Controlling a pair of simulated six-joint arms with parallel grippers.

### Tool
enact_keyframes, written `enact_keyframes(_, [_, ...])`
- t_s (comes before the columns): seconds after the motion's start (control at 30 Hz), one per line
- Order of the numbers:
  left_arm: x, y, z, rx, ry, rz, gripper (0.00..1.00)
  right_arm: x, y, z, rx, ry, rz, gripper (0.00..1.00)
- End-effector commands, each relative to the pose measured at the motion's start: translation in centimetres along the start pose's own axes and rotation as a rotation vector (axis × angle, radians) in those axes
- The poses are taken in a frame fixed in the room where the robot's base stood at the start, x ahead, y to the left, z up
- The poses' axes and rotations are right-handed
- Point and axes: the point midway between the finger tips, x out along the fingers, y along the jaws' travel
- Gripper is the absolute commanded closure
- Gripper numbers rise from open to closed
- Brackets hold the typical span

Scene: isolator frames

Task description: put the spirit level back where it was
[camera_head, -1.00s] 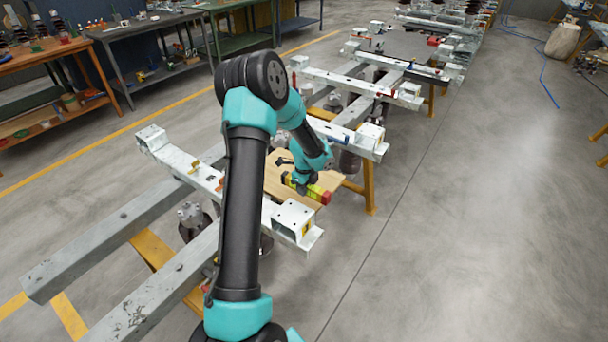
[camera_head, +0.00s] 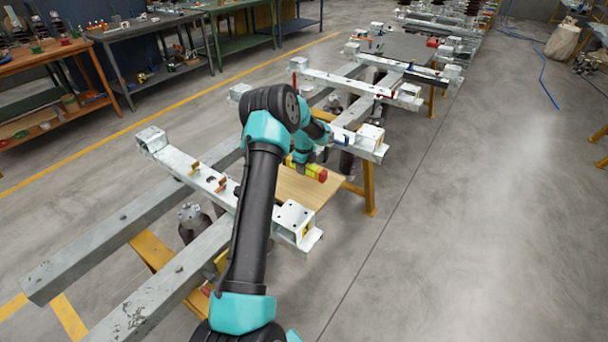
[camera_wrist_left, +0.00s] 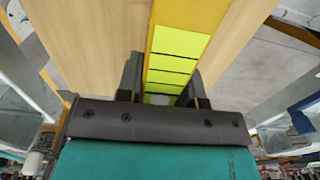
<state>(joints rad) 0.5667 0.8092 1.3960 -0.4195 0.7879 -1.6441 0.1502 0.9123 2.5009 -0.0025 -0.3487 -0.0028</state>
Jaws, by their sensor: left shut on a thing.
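The spirit level (camera_head: 313,171) is yellow with a red end and shows partly in the head view, at the far side of the wooden board. My left gripper (camera_head: 300,160) is shut on it; the arm hides part of the grip. In the left wrist view the level (camera_wrist_left: 178,45) runs away between the two dark fingers of my left gripper (camera_wrist_left: 162,82), with bright yellow panels facing the camera. Wood shows behind it; I cannot tell whether the level touches the board. My right gripper is not in view.
The wooden board (camera_head: 305,189) lies between two white steel cross beams, the near one (camera_head: 176,160) carrying small orange and brass parts. A farther beam (camera_head: 345,137) is close beyond the level. More frames stand behind.

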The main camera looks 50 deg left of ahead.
Motion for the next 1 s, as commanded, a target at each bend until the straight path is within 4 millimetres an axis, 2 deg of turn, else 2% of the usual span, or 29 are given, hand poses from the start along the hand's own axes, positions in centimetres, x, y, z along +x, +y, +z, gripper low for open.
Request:
enact_keyframes(0.27, [0.3,0.0,0.0,0.0,0.0,0.001,1.0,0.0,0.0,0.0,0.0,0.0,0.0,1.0])
enact_keyframes(0.57, [3.4,0.0,0.0,0.0,-0.001,0.001,1.0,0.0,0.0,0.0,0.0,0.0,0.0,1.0])
enact_keyframes(0.97, [3.8,0.0,0.0,0.0,-0.001,0.0,1.0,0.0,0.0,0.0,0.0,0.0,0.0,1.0])
enact_keyframes(1.0, [3.8,0.0,0.0,0.0,-0.001,0.0,0.64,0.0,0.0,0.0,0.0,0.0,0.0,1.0])
